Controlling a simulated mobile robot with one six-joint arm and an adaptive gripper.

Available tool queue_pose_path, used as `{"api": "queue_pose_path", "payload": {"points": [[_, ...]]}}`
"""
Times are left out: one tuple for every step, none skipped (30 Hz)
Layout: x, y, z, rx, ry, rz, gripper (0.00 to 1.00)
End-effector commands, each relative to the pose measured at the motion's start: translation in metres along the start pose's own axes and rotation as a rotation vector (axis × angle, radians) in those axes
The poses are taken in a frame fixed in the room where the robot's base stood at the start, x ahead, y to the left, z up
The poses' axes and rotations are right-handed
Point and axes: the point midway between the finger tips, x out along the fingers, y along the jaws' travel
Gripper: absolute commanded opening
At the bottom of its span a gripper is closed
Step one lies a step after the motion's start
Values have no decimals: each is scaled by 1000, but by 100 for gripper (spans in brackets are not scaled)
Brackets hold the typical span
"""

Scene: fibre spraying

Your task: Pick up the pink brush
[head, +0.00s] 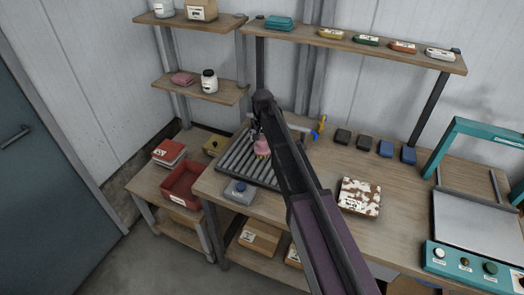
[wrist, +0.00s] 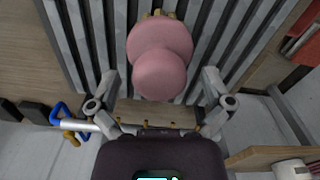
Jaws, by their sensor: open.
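The pink brush (head: 262,146) stands on the dark slatted rack (head: 236,160) at the left end of the workbench, partly hidden behind my arm in the head view. In the wrist view the pink brush (wrist: 160,55) shows its rounded pink handle toward the camera, with a bit of tan bristle at its far end. My gripper (wrist: 160,85) is open, with one finger on each side of the handle and a gap to both. I cannot tell how deep the handle sits between the fingers.
A blue-and-yellow tool (head: 318,130) lies behind the rack. A grey box with a blue button (head: 239,191) stands at the bench's front edge. Several small dark and blue blocks (head: 364,143) and a brown-and-white patterned block (head: 359,197) lie to the right. Shelves (head: 355,47) hang above.

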Motion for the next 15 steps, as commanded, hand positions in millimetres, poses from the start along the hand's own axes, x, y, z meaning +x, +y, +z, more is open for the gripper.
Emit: {"api": "queue_pose_path", "payload": {"points": [[0, 0, 0, 0, 0, 0, 100], [0, 0, 0, 0, 0, 0, 100], [0, 0, 0, 0, 0, 0, 100], [0, 0, 0, 0, 0, 0, 100], [0, 0, 0, 0, 0, 0, 100], [0, 0, 0, 0, 0, 0, 100], [0, 0, 0, 0, 0, 0, 100], [0, 0, 0, 0, 0, 0, 100], [0, 0, 0, 0, 0, 0, 100], [0, 0, 0, 0, 0, 0, 100], [0, 0, 0, 0, 0, 0, 100], [0, 0, 0, 0, 0, 0, 100], [0, 0, 0, 0, 0, 0, 100], [0, 0, 0, 0, 0, 0, 100], [0, 0, 0, 0, 0, 0, 100]]}}
